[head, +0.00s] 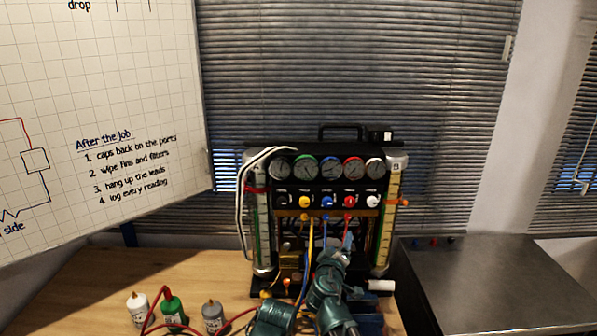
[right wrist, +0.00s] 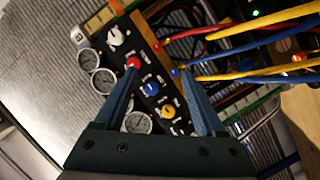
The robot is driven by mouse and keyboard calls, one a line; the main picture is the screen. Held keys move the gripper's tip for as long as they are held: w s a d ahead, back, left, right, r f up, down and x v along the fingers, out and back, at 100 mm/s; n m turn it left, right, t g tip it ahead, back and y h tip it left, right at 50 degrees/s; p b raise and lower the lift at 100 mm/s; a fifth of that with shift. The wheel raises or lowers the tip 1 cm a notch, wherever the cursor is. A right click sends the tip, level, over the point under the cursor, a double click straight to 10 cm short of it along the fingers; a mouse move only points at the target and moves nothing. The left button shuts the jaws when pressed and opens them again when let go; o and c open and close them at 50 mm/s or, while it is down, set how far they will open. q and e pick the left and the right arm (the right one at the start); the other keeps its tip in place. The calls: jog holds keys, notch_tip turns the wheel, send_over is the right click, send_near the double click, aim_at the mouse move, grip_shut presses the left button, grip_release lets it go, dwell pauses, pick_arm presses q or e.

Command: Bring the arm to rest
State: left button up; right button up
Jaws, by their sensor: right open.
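The gauge rig (head: 325,185) stands upright on the wooden bench, with a row of dials over a row of coloured knobs and hoses below. My right arm reaches up in front of its lower part, hiding some of it. My right gripper (head: 345,244) is in front of the hose ports below the knobs. In the right wrist view the blue fingers of this gripper (right wrist: 157,74) are spread with nothing between them. Beyond them show the red knob (right wrist: 133,62), blue and yellow knobs, and several dials. I cannot tell whether a finger touches the rig. My left gripper is not in view.
White (head: 138,308), green (head: 173,308) and grey (head: 213,316) bottles stand at the front left of the bench, with a red lead beside them. A dark metal cabinet (head: 490,280) is at the right. A whiteboard (head: 90,110) hangs at the left, blinds behind.

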jog(key=s+d+f+m+g, duration=0.3)
jog(key=s+d+f+g, duration=0.15)
jog(key=s+f, duration=0.3)
jog(key=s+d+f+m+g, duration=0.35)
jog(key=s+f+g, duration=0.25)
jog(key=f, duration=0.2)
pick_arm(q)
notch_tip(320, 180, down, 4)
jog(key=b, duration=0.3)
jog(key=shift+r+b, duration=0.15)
jog(key=shift+b, duration=0.2)
pick_arm(e)
jog(key=s+a+f+n+g+y, duration=0.1)
jog(key=s+a+f+g, duration=0.1)
jog(key=s+a, duration=0.4)
jog(key=s+a+f+n+g+y, duration=0.2)
jog(key=s+a+f+g, duration=0.1)
jog(key=s+a, duration=0.4)
jog(key=shift+s+a+f, duration=0.15)
jog(key=shift+a+f, duration=0.4)
jog(key=shift+a, duration=0.05)
jog(key=shift+n, duration=0.25)
